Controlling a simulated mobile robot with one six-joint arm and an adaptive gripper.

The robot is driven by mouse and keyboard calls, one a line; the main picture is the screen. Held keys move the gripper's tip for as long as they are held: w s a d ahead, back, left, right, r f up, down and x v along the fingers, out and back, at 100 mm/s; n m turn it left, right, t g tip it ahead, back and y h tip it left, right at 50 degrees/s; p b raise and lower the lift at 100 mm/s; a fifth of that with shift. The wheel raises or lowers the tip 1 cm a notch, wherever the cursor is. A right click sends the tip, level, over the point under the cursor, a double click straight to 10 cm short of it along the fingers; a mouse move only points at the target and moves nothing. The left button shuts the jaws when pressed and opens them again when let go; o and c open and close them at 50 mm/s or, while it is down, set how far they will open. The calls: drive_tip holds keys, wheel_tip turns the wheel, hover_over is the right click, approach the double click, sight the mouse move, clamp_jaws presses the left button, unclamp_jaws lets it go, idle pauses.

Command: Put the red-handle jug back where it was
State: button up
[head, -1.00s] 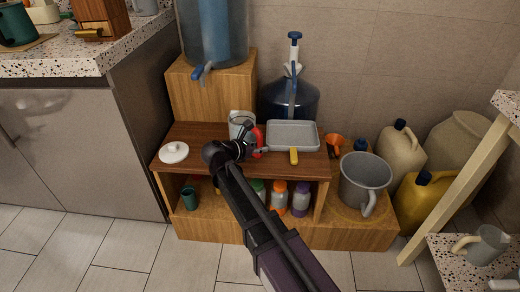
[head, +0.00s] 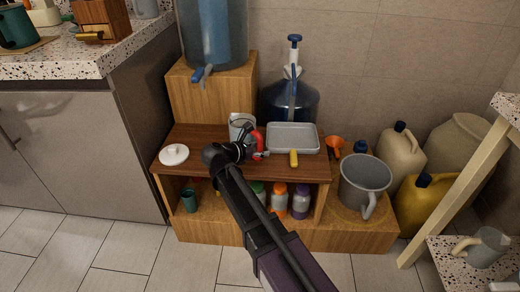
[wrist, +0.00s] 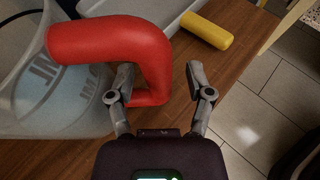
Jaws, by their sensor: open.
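The jug (head: 236,122) is pale and see-through and stands on the brown shelf top, partly hidden by my gripper. Its red handle (head: 259,141) points right in the head view. In the wrist view the jug body (wrist: 45,100) fills the left side, and the red handle (wrist: 110,40) curves across the top and down. My gripper (wrist: 160,80) is open, with one finger on each side of the handle's down-going part. The left finger overlaps the handle's inner gap; the right finger stands apart from it. My gripper also shows in the head view (head: 254,147).
A grey pan (head: 292,137) with a yellow handle (head: 293,158) lies just right of the jug. A white lid (head: 174,154) lies to the left. A blue water bottle (head: 276,101) with a pump stands behind.

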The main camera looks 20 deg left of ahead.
drive_tip(key=p+v, duration=0.4)
drive_tip(key=v, duration=0.8)
idle(0.7)
drive_tip(key=w+d+f+m+g, duration=0.1)
drive_tip(key=d+m, duration=0.3)
drive_tip(key=d, duration=0.4)
drive_tip(key=w+d+f+m+g, duration=0.2)
drive_tip(key=d+f+m+g, duration=0.2)
drive_tip(key=d, duration=0.5)
drive_tip(key=w+d+f+m+g, duration=0.1)
drive_tip(key=d+f+m+g, duration=0.1)
drive_tip(key=d+m, duration=0.3)
drive_tip(key=shift+w+d+f+g+y, duration=0.1)
drive_tip(key=shift+w+d+y, duration=0.05)
drive_tip(key=shift+d, duration=0.45)
drive_tip(key=shift+w+d+f+g+y, duration=0.1)
drive_tip(key=shift+d+f, duration=0.05)
drive_tip(key=shift+d, duration=0.45)
drive_tip(key=shift+w+d+f+g+y, duration=0.1)
drive_tip(key=shift+w+d+y, duration=0.05)
drive_tip(key=shift+d, duration=0.4)
drive_tip(key=s+d+f+m+g+y, duration=0.2)
drive_tip(key=s+d+m+y, duration=0.1)
drive_tip(key=d+m, duration=0.5)
drive_tip(key=s+d+f+m+g+y, duration=0.1)
drive_tip(key=s+d+m+g+y, duration=0.1)
drive_tip(key=d+m, duration=0.6)
drive_tip(key=shift+s+d+f+y, duration=0.5)
drive_tip(key=shift+s+d, duration=0.45)
drive_tip(key=shift+d, duration=1.1)
